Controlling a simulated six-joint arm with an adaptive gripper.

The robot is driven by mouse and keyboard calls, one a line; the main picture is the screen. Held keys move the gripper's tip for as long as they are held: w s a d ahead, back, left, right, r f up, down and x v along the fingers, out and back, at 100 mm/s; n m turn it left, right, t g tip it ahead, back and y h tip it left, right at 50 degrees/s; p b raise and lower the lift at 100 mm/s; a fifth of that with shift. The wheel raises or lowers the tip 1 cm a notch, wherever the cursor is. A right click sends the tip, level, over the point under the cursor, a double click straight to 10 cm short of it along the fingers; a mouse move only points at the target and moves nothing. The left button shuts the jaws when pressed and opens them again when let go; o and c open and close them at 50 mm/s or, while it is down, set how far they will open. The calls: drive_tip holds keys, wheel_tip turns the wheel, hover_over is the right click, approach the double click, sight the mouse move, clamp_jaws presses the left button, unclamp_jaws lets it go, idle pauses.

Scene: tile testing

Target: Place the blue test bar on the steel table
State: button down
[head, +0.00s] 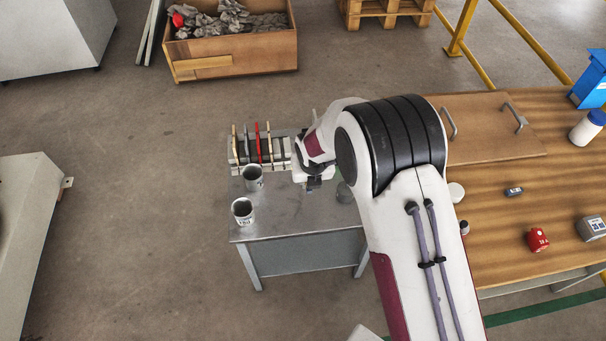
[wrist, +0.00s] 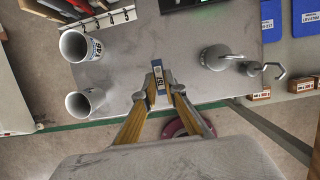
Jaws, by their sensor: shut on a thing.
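The steel table (head: 300,217) stands left of the wooden bench, and its grey top also fills the middle of the wrist view (wrist: 135,60). My gripper (wrist: 157,92) is shut on a small, narrow bar with blue on it, the blue test bar (wrist: 152,91), over the tabletop. Whether the bar touches the table cannot be told. In the head view my arm and wrist hide the bar, and my gripper (head: 313,180) shows only partly near the table's back.
Two labelled cups (head: 242,211) (head: 253,177) stand at the table's left. A rack of upright tiles (head: 258,146) is at its back. The table's front middle is clear.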

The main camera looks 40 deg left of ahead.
hover_over(308, 202)
drive_tip(key=s, duration=0.1)
drive_tip(key=shift+d+f, duration=0.25)
drive_tip(key=shift+f, duration=1.3)
drive_tip(key=shift+d+f, duration=0.2)
drive_tip(key=shift+f, duration=1.35)
drive_tip(key=shift+f, duration=0.1)
drive_tip(key=shift+f, duration=1.8)
drive_tip(key=shift+f, duration=0.1)
drive_tip(key=c, duration=2.1)
unclamp_jaws()
drive_tip(key=shift+r, duration=0.2)
drive_tip(key=v, duration=1.2)
